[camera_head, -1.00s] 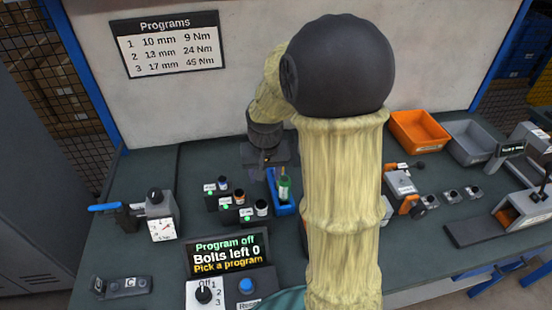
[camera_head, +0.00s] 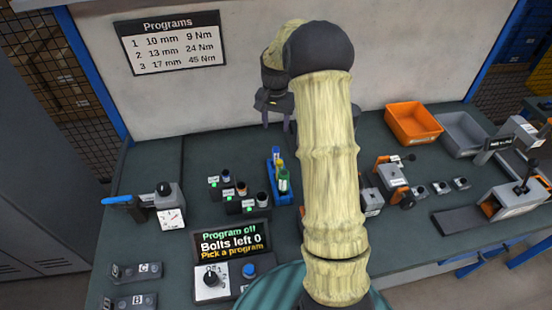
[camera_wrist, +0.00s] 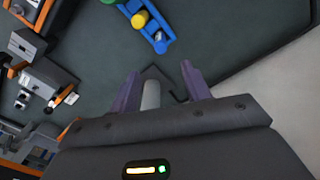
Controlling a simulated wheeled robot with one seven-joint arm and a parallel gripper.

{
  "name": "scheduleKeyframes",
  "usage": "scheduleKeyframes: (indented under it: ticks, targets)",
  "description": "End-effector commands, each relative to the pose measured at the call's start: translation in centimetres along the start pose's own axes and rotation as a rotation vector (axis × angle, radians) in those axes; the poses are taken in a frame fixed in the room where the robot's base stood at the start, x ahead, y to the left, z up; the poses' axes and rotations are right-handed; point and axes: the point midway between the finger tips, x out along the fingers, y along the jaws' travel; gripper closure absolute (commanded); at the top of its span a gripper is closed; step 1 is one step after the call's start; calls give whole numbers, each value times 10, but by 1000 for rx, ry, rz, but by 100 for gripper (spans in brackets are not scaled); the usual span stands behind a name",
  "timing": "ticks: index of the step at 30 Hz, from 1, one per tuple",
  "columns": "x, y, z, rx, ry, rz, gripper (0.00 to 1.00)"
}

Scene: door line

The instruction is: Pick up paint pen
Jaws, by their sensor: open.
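A narrow blue tray (camera_head: 271,184) stands on the bench and holds a green-bodied item (camera_head: 283,180), a yellow one and a blue-topped one. It also shows at the top of the wrist view (camera_wrist: 147,33), with a yellow round top (camera_wrist: 140,19). I cannot tell which item is the paint pen. My gripper (camera_head: 279,116) is open, raised behind the tray near the back panel. In the wrist view its fingers (camera_wrist: 160,73) are spread, apart from the tray. A pale cylinder (camera_wrist: 150,95) shows between the finger bases; I cannot tell what it is or whether it is touched.
Several small labelled black holders (camera_head: 230,201) stand left of the tray. In front is a display (camera_head: 232,243) with a knob box (camera_head: 211,284). Orange (camera_head: 413,122) and grey (camera_head: 461,134) bins stand at the back right. Bench between tray and back panel is mostly clear.

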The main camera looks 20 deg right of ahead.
Motion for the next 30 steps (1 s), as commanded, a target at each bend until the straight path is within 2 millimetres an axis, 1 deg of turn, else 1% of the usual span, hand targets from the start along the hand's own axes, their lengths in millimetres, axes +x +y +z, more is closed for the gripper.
scheduleKeyframes:
  ticks: [18, 22, 30]
  targets:
    - [103, 0, 1, -1, -4, 1, 52]
    - [115, 0, 0, -2, -1, 0, 52]
    - [116, 0, 0, -1, 0, 0, 52]
